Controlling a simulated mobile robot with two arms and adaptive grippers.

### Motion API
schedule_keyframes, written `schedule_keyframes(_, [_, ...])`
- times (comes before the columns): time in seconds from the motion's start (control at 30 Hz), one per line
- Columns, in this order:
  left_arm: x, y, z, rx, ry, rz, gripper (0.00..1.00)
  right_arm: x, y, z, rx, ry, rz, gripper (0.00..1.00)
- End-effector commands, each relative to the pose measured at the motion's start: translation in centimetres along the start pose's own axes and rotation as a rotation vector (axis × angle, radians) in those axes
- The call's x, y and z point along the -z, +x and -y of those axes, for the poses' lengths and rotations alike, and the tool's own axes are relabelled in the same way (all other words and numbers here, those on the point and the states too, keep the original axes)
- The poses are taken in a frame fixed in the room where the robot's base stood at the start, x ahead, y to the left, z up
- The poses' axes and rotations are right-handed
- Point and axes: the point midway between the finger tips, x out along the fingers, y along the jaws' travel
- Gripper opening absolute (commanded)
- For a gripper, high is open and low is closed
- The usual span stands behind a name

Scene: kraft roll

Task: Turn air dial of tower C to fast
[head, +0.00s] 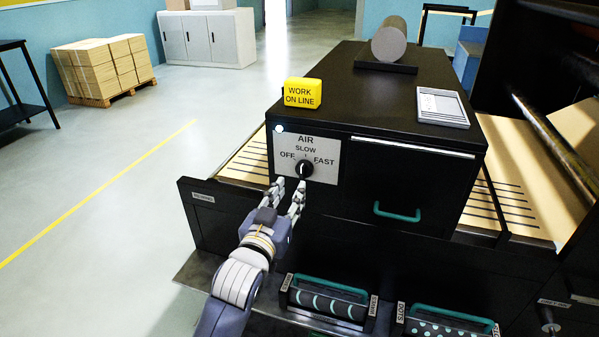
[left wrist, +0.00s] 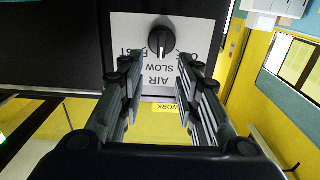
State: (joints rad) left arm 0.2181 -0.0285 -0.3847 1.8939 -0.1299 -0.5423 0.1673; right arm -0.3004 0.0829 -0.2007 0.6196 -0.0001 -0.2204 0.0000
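The air dial (head: 304,169) is a round black knob on a white plate (head: 325,172) marked OFF, SLOW and FAST, on the front of a black cabinet. In the left wrist view the dial (left wrist: 161,40) appears upside down, its white mark seeming to point toward SLOW. My left gripper (head: 288,187) is open and empty, just in front of the plate and slightly left of and below the dial. In the left wrist view its fingers (left wrist: 156,66) are spread wide, with the knob beyond the gap between them. My right gripper is not in view. No tower letter is readable.
A yellow WORK ON LINE block (head: 302,93), a grey roll (head: 389,40) and a framed card (head: 442,107) sit on the cabinet top. A teal handle (head: 397,212) is right of the plate. Patterned rollers (head: 327,301) lie below. Open floor is at left.

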Motion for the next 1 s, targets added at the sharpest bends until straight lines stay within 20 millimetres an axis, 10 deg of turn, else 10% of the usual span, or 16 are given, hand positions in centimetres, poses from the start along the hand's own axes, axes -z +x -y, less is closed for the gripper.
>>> schedule_keyframes(0.5, [0.1,7.1,0.0,0.0,0.001,0.001,0.31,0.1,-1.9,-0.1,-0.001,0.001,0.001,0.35])
schedule_keyframes(1.0, [-0.1,8.2,0.0,0.0,0.0,0.001,0.31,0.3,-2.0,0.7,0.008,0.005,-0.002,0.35])
